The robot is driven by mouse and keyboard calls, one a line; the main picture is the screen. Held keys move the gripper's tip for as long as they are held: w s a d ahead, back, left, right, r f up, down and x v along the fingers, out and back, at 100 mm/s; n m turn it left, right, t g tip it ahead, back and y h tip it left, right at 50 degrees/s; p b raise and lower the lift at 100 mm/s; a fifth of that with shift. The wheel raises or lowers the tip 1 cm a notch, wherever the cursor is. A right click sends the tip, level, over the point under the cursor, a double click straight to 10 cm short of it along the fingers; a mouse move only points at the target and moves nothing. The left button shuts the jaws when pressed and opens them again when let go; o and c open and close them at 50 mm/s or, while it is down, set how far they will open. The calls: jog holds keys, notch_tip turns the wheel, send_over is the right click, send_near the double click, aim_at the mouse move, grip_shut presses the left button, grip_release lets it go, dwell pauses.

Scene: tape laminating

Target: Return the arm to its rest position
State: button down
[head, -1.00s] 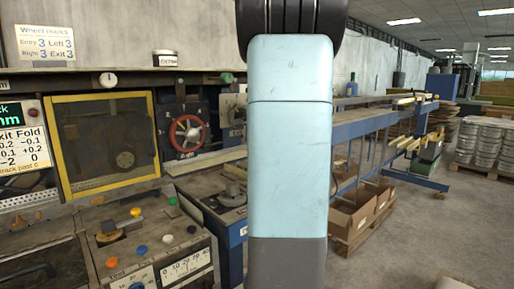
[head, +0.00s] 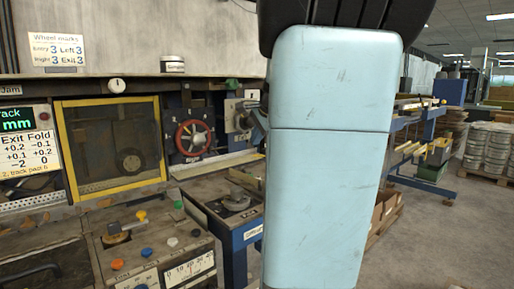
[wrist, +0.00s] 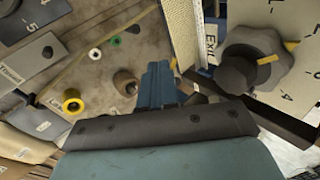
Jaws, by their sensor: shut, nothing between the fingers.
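In the head view my pale blue arm link stands upright, slightly tilted, right of centre and hides much of the bench behind it. In the wrist view my gripper (wrist: 160,72) shows as blue fingers pressed together beyond a dark mount, with nothing held between them. The fingers point over a worn machine panel. A dark knob (wrist: 262,62) with a yellow mark, beside an EXIT label, is to the right of the fingers. I cannot tell if the gripper touches anything. I cannot make out the fingers in the head view.
A control panel (head: 150,240) with coloured buttons fills the lower left. Above it are a yellow-framed window (head: 110,147) and a red handwheel (head: 193,137). A blue-framed bench (head: 243,236) stands beside my arm. Open floor (head: 470,230) lies at the right.

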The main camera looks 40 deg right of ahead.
jog(key=shift+s+a+r, duration=0.3)
jog(key=shift+r, duration=0.2)
jog(key=shift+s+a+r, duration=0.25)
jog(key=shift+r, duration=0.25)
jog(key=shift+a, duration=0.1)
jog(key=s+a+f+n, duration=0.3)
jog(key=s+a+n, duration=0.3)
jog(key=a, duration=0.3)
jog(key=s+a+f+n+g, duration=0.1)
jog(key=s+a+f+n, duration=0.3)
jog(key=a, duration=0.5)
jog(key=s+a+f+n+y, duration=0.1)
jog(key=s+a+f+n, duration=0.2)
jog(key=s+a+n, duration=0.4)
jog(key=a+n, duration=0.2)
jog(key=shift+s+a+f+n+g, duration=0.3)
jog(key=shift+s+a+f+g, duration=0.05)
jog(key=shift+s+a+g, duration=0.05)
jog(key=c, duration=1.8)
grip_release()
jog(key=shift+c, duration=0.2)
